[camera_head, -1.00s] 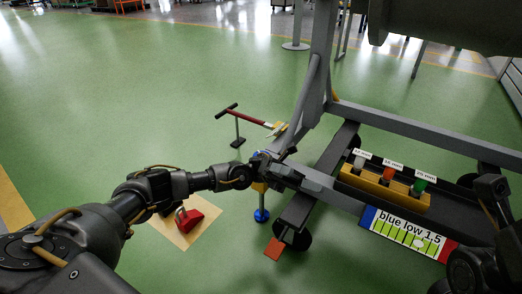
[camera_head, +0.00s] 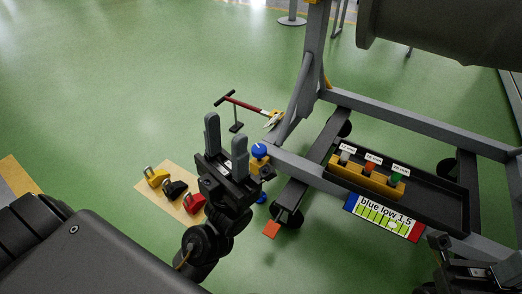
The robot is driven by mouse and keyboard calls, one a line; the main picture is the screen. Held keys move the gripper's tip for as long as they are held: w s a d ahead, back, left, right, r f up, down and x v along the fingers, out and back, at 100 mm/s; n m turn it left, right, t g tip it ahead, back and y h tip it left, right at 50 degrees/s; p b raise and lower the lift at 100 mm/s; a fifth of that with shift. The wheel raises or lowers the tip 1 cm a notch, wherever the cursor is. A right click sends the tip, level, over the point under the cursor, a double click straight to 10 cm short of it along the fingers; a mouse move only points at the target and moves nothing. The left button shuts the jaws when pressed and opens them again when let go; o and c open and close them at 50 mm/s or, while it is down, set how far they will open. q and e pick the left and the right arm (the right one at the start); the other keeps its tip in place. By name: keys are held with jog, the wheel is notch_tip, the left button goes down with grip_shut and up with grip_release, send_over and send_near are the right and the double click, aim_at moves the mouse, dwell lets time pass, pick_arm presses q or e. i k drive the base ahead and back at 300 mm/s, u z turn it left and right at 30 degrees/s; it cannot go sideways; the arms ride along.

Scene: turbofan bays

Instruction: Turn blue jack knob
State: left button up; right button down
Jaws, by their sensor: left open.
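The blue jack knob (camera_head: 259,151) sits on top of a yellow jack body (camera_head: 259,166) at the left end of the grey stand frame. Its blue foot (camera_head: 261,198) shows below, near the floor. My left gripper (camera_head: 226,141) is open and empty, with both fingers pointing up in the picture, left of the knob and apart from it in the picture. A sign (camera_head: 383,217) on the frame reads "blue low 1.5" above a yellow-green scale, with blue and red ends. Part of my right arm shows at the lower right edge; its jaws are unclear.
A dark tray (camera_head: 436,197) on the stand holds a yellow block with white, red and green pieces. A tan mat (camera_head: 150,200) bears yellow, black and red padlock-like items. Green floor at left is open.

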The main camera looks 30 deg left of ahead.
aim_at(259, 151)
jog(key=k, duration=1.25)
jog(key=u, duration=0.7)
jog(key=i, duration=1.8)
jog(key=z, duration=0.75)
